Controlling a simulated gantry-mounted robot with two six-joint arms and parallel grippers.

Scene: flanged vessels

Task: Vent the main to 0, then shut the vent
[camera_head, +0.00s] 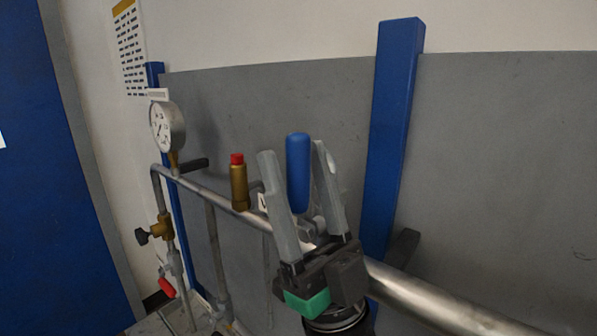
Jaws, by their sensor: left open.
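The main is a grey metal pipe (425,300) running from the upper left to the lower right along the wall. A blue lever handle (298,165) stands upright on a valve at the pipe. My left gripper (293,150) is open, with its two grey fingers pointing up, one on each side of the blue handle. Gaps show between the fingers and the handle. A round white gauge (163,127) stands at the pipe's left end; its reading is too small to tell. I cannot tell from any label which valve is the vent. My right gripper is not in view.
A brass fitting with a red cap (239,182) stands on the pipe left of my gripper. A brass valve with a black knob (158,231) and a red handle (167,288) sit lower left. A blue post (393,130) rises close on the right.

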